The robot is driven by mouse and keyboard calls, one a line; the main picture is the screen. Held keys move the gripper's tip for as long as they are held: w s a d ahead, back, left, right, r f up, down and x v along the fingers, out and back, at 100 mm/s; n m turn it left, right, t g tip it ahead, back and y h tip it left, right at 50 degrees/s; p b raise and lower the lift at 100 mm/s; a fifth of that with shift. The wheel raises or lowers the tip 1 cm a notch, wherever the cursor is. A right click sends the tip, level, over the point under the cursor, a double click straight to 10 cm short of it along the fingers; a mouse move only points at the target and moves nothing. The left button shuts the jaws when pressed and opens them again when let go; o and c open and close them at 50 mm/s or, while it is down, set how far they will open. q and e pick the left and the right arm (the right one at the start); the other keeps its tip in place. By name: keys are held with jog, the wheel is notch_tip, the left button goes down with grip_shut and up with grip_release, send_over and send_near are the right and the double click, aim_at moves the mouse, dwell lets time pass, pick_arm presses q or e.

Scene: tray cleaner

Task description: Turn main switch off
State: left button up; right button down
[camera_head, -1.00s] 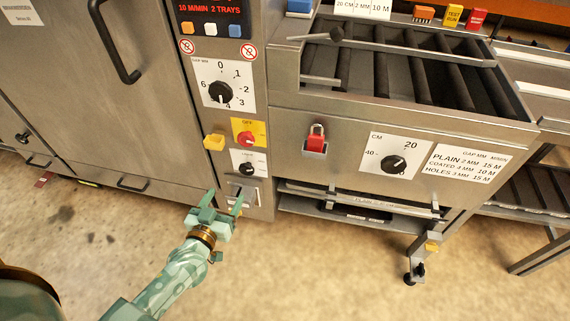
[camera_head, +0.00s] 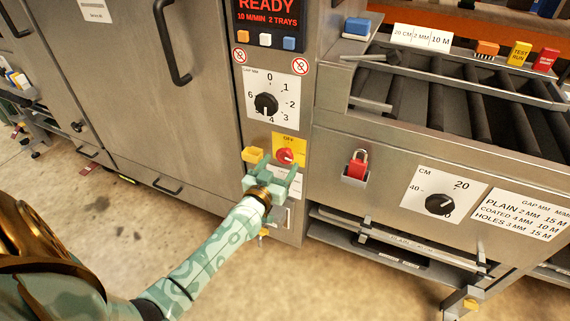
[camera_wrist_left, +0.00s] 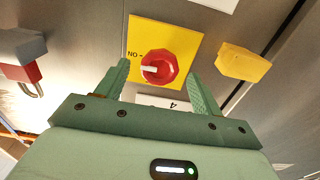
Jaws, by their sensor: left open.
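The main switch is a red rotary knob (camera_head: 285,156) on a yellow plate (camera_head: 289,139) marked OFF at the top, on the machine's front column. In the left wrist view, the red knob (camera_wrist_left: 158,68) has a white pointer bar toward the ON mark. That view is turned relative to the head view. My left gripper (camera_head: 274,172) is open, just below the knob in the head view. In the left wrist view, its green fingers (camera_wrist_left: 158,90) stand on either side of the knob's lower part. Whether they touch it cannot be told. My right gripper is not in view.
A yellow block (camera_head: 252,155) juts out left of the switch, close to my left gripper; it also shows in the left wrist view (camera_wrist_left: 243,63). A red padlock (camera_head: 357,165) hangs to the right. A black gap dial (camera_head: 265,104) is above. The display (camera_head: 268,13) reads READY.

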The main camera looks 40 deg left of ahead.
pick_arm(q)
jog(key=shift+x, duration=1.3)
jog(key=c, duration=1)
jog(key=shift+o, duration=0.2)
